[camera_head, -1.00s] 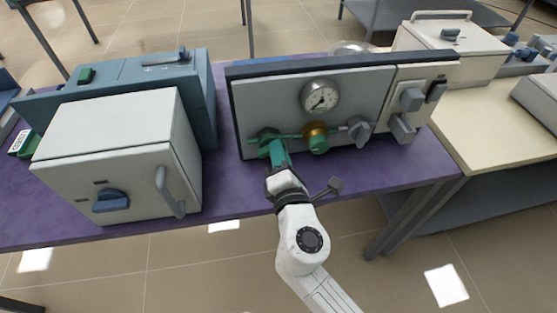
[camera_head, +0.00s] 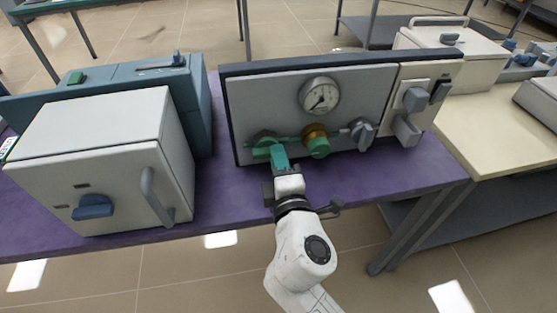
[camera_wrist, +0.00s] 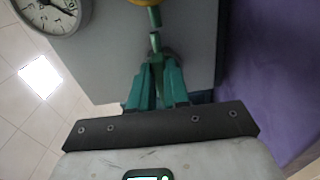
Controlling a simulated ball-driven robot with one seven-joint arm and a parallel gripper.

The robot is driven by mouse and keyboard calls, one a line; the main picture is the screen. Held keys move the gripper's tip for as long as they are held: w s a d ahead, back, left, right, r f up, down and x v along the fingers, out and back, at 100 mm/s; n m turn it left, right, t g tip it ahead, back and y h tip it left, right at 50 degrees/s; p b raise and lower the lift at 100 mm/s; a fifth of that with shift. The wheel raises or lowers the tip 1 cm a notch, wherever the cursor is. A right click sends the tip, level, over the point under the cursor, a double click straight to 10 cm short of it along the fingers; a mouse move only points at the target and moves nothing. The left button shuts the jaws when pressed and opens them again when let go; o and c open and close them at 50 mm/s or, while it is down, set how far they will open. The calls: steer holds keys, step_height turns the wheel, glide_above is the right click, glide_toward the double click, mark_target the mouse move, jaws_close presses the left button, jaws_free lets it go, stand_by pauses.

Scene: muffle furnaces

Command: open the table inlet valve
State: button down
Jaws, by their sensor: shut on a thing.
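The valve panel (camera_head: 285,92) stands on the purple table, with a green inlet valve (camera_head: 263,141) at its lower left on a thin green pipe. My gripper (camera_head: 279,153) reaches up to this valve from the front. Its green fingers are close in colour to the valve, so the exact contact is hard to see in the head view. In the wrist view my gripper (camera_wrist: 157,68) has its two fingers closing in on the green valve handle (camera_wrist: 156,60), shut on it. Much of the handle is hidden by the fingers.
A brass and green regulator (camera_head: 317,141), a grey knob (camera_head: 362,132) and a round gauge (camera_head: 319,96) are close by on the panel. A grey furnace (camera_head: 105,160) with a handle stands at left. Purple tabletop (camera_head: 400,180) is bare in front of the panel.

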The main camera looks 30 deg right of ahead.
steer(key=shift+f, duration=0.1)
steer(key=c, duration=1.1)
jaws_free()
steer(key=shift+s, duration=0.1)
steer(key=b+v, duration=0.1)
steer(key=v, duration=0.9)
steer(key=shift+s, duration=0.35)
steer(key=s+d+f+m+g+p, duration=0.3)
steer(key=d+f+m+g, duration=0.1)
steer(key=d+m+g, duration=0.15)
steer(key=s+d+f+m+g+p, duration=0.3)
steer(key=d+f+m+g, duration=0.15)
steer(key=d, duration=0.25)
steer(key=s+a+f+m+g+y+p, duration=0.1)
steer(key=s+f+m+g+y+p, duration=0.1)
steer(key=s, duration=0.3)
steer(key=s+a+f+m+g+y+p, duration=0.2)
steer(key=s+g+y, duration=0.1)
steer(key=s, duration=0.3)
steer(key=shift+s+m+g+p, duration=0.3)
steer(key=shift+s+g, duration=0.05)
steer(key=shift+g, duration=0.25)
